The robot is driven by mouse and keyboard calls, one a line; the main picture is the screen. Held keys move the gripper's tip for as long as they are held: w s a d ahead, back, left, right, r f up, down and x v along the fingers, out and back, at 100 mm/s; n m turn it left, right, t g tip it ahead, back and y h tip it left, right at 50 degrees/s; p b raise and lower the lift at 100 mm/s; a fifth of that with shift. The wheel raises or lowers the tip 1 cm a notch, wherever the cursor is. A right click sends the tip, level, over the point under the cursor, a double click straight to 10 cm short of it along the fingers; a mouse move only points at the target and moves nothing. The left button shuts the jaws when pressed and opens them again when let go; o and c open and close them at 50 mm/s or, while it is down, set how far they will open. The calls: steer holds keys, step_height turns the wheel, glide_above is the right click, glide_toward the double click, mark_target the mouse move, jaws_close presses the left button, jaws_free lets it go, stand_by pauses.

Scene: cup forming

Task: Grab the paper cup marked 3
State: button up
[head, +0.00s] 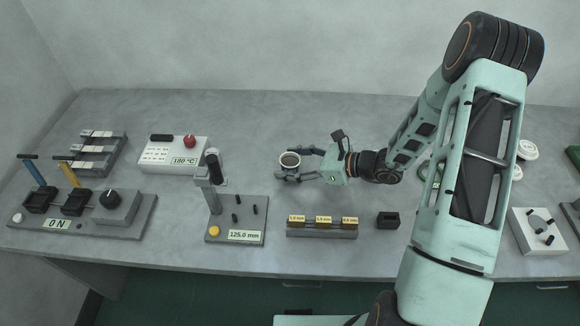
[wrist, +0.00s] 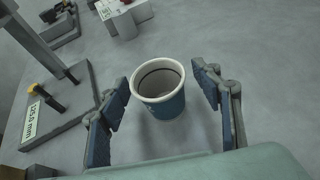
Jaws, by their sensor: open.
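A paper cup (wrist: 160,92), blue outside with a white rim, stands upright on the grey table in the wrist view. It also shows in the head view (head: 290,161) near the middle of the table. I cannot read a number on it. My gripper (head: 296,164) is open around the cup in the head view. In the wrist view my gripper (wrist: 164,105) has one blue-padded finger to the left of the cup and one to the right. Gaps show between the cup and both fingers.
A gauge stand reading 125.0 mm (head: 238,222) stands left of my gripper. Behind it is a white box reading 180 °C (head: 172,153). A rack with yellow labels (head: 321,228) and a small black block (head: 388,220) lie nearer the front edge. The table behind the cup is clear.

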steer(key=c, duration=0.9)
steer(key=shift+c, duration=0.2)
